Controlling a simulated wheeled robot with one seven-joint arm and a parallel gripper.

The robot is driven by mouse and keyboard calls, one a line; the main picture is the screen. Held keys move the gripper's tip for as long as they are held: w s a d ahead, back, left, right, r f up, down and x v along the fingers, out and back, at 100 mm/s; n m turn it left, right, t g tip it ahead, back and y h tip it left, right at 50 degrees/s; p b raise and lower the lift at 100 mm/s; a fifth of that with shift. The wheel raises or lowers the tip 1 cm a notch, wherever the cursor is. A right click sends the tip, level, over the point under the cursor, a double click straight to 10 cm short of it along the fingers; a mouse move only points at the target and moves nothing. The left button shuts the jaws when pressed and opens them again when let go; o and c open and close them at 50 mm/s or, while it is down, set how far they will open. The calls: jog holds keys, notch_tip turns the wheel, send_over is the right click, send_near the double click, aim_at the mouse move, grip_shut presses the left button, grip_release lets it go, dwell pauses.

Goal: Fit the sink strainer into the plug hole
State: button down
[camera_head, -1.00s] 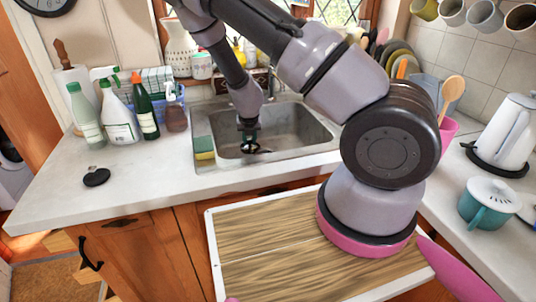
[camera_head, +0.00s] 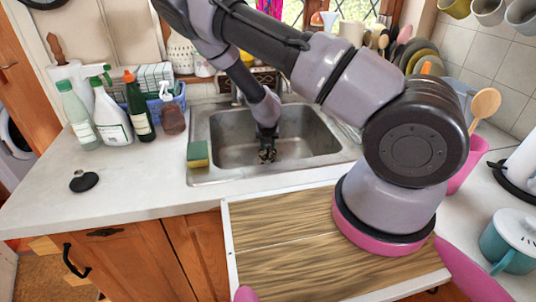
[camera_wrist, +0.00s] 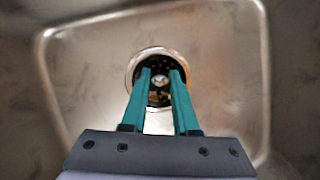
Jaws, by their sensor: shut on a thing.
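My gripper (camera_head: 267,153) reaches down into the steel sink (camera_head: 228,130), low over its floor. In the wrist view its two teal fingers (camera_wrist: 161,76) are closed in on a small silver knob, which I take to be the top of the sink strainer (camera_wrist: 160,80). Dark, speckled parts show around the knob, inside the round metal rim of the plug hole (camera_wrist: 160,51). The fingers hide part of the rim's near side. I cannot tell whether the strainer is seated in the hole or held just above it.
A black plug (camera_head: 84,181) lies on the counter at the left. A sponge (camera_head: 197,153) stands at the sink's left rim. Bottles (camera_head: 112,117) stand behind on the left. A wooden board (camera_head: 285,225) lies in front, and a teal mug (camera_head: 508,240) is at the right.

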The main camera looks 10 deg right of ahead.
jog(key=shift+f, duration=1.7)
jog(key=c, duration=0.7)
grip_release()
jog(key=shift+f, duration=0.1)
jog(key=v, duration=1.2)
notch_tip(320, 180, up, 15)
jog(key=n+y, duration=0.5)
jog(key=n, duration=0.3)
send_over(267, 154)
jog(key=s+a, duration=0.5)
jog(key=a, duration=0.2)
jog(key=s+r+n+y, duration=0.35)
jog(key=r+n, duration=0.45)
jog(key=r, duration=0.4)
jog(key=s+d+r+n+t+h, duration=0.1)
jog(key=s+d+r+n, duration=0.3)
jog(key=s+r+n, duration=0.1)
jog(key=s+d+r+n+t+h, duration=0.1)
jog(key=s+d+r+n+h, duration=0.1)
jog(key=s+d+r+n, duration=0.2)
jog(key=s+d+r+n+h, duration=0.2)
jog(key=s+d+r+n, duration=0.3)
jog(key=s+r+n, duration=0.3)
jog(key=shift+s+r+n+t, duration=0.2)
jog(key=shift+s+n+t, duration=0.2)
jog(key=shift+s+n, duration=0.45)
